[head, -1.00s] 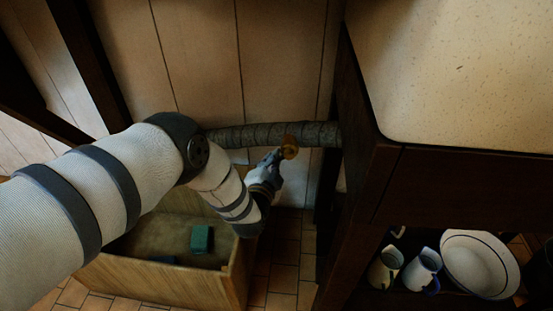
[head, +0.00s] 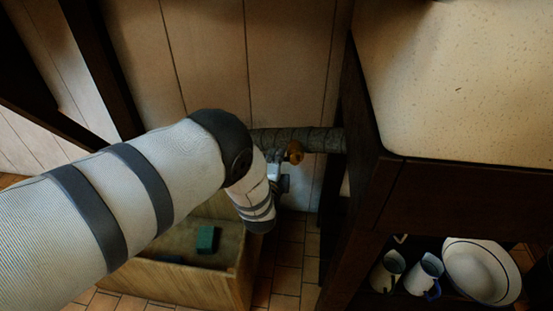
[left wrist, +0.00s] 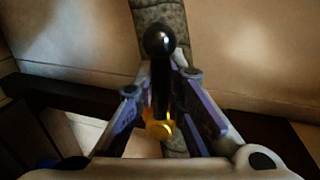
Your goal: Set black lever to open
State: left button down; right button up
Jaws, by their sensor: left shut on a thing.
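The black lever (left wrist: 160,75) shows in the left wrist view as a dark rod with a round ball end, rising between the fingers. A yellow brass fitting (left wrist: 159,128) sits at its base; the fitting also shows in the head view (head: 294,152) on the wrapped pipe (head: 300,140). My left gripper (left wrist: 176,80) is shut on the lever, with a finger on each side of it. In the head view my left gripper (head: 276,165) is just left of the fitting, partly hidden by my arm, and the lever cannot be made out there. My right gripper is not in view.
A wooden crate (head: 240,270) with a green block (head: 207,239) stands on the tiled floor below my arm. A dark cabinet with a pale top (head: 460,80) is close on the right, with mugs and a bowl (head: 480,272) underneath. A plank wall is behind the pipe.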

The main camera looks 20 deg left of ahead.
pick_arm(q)
jog(key=shift+s+a+f, duration=0.1)
jog(key=c, duration=1.7)
grip_release()
jog(key=shift+o, duration=0.2)
jog(key=v, duration=1.2)
